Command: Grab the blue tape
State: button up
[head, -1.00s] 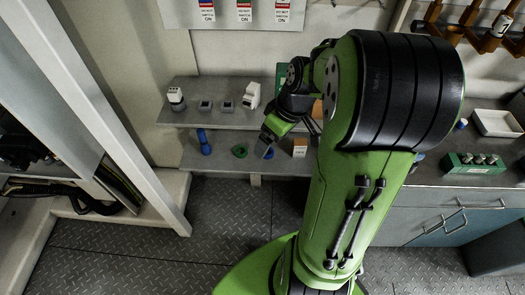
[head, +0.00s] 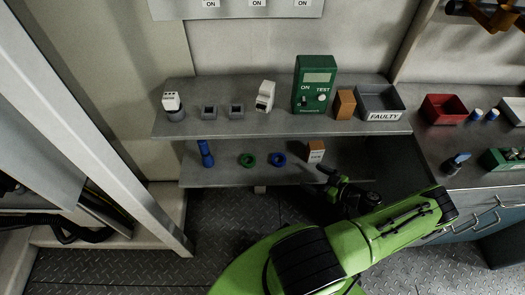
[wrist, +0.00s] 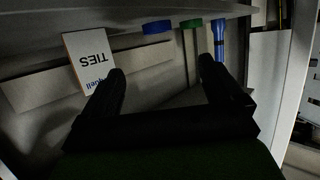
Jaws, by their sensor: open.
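The blue tape (head: 279,160) is a small ring on the lower shelf, between a green tape ring (head: 247,160) and a small box. In the wrist view, which looks upside down, the blue tape (wrist: 157,27) sits near the top edge, beyond the fingertips. My gripper (head: 325,179) is to the right of the tape in the head view, near the front edge of the lower shelf. In the wrist view my gripper (wrist: 161,68) has its two dark fingers wide apart with nothing between them. It does not touch the tape.
The box marked TIES (wrist: 88,62) stands close to one finger; it also shows in the head view (head: 315,151). A blue tool (head: 206,154) stands at the lower shelf's left. The upper shelf (head: 200,127) overhangs and holds a green tester (head: 315,84) and a grey FAULTY bin (head: 382,116).

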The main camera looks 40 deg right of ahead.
jog(key=b, duration=0.2)
send_near(280, 159)
jog(key=shift+w+a+f, duration=0.15)
jog(key=shift+w+a, duration=0.1)
jog(key=shift+w, duration=0.25)
jog(key=shift+w+a+f, duration=0.15)
jog(key=shift+w+a, duration=0.05)
jog(key=shift+w, duration=0.3)
jog(key=b+x, duration=0.1)
jog(key=x, duration=0.4)
jog(key=shift+w+f+b, duration=0.2)
jog(key=shift+w+b, duration=0.1)
jog(key=shift+w, duration=0.1)
jog(key=c, duration=1.1)
